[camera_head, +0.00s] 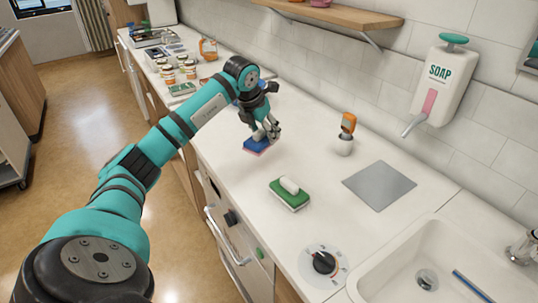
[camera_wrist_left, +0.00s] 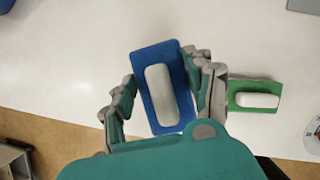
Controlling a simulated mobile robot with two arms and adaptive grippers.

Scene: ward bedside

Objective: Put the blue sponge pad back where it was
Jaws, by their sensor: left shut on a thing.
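The blue sponge pad (camera_head: 256,147) has a white grip on top and a pinkish underside edge. My left gripper (camera_head: 264,131) is shut on it from above, over the white counter. I cannot tell whether the pad touches the counter. In the left wrist view, the pad (camera_wrist_left: 163,92) sits between the fingers of the left gripper (camera_wrist_left: 161,90), slightly tilted in the picture. A green sponge pad (camera_head: 289,193) with a white grip lies on the counter nearer the sink; it also shows in the left wrist view (camera_wrist_left: 255,98). My right gripper is not in view.
A grey square plate (camera_head: 379,185) lies right of the green pad. An orange-topped white holder (camera_head: 345,143) stands behind it. A dial (camera_head: 324,263) and a sink (camera_head: 403,289) are at the front. Jars (camera_head: 168,75) crowd the far counter. The counter around the blue pad is clear.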

